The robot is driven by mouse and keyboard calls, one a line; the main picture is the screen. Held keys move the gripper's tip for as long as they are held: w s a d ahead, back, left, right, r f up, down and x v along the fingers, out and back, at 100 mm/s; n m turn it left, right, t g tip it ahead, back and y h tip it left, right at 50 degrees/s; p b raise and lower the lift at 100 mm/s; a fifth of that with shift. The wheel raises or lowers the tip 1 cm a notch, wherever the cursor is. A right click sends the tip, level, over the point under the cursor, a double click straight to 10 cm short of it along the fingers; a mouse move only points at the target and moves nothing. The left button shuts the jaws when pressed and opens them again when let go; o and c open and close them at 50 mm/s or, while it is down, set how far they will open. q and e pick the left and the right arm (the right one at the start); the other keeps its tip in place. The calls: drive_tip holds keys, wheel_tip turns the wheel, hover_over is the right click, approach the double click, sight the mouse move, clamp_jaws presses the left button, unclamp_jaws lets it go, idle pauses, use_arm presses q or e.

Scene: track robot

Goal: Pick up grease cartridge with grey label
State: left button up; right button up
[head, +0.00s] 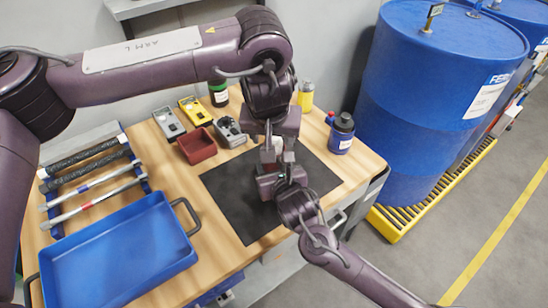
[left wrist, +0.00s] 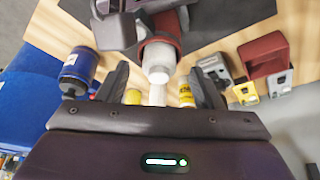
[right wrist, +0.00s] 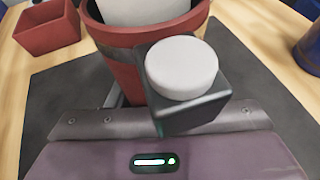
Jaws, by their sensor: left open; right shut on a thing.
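A cartridge with a red body and a pale cap and nozzle stands above the dark mat, between my two grippers, in the head view (head: 277,143). The left wrist view shows its pale end (left wrist: 160,60) towards me; the right wrist view shows its red side (right wrist: 130,38). Its label cannot be made out clearly. My right gripper (head: 272,170) is shut on its lower part. My left gripper (head: 273,148) is open above it, fingers to either side of the nozzle in the left wrist view (left wrist: 158,85), with gaps beside it.
A red bin (head: 198,147), several meters, a dark bottle (head: 218,92), a yellow container (head: 305,95) and a blue bottle (head: 341,135) stand around the black mat (head: 240,215). A blue tray (head: 120,245) fills the front left. A blue drum (head: 425,100) stands right of the table.

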use_arm(q)
drive_tip(key=shift+x, duration=0.75)
clamp_jaws()
drive_tip(key=shift+r, duration=0.1)
wheel_tip(320, 180, up, 18)
idle(0.3)
use_arm(e)
drive_tip(key=o, duration=1.2)
drive_tip(key=shift+c, duration=0.2)
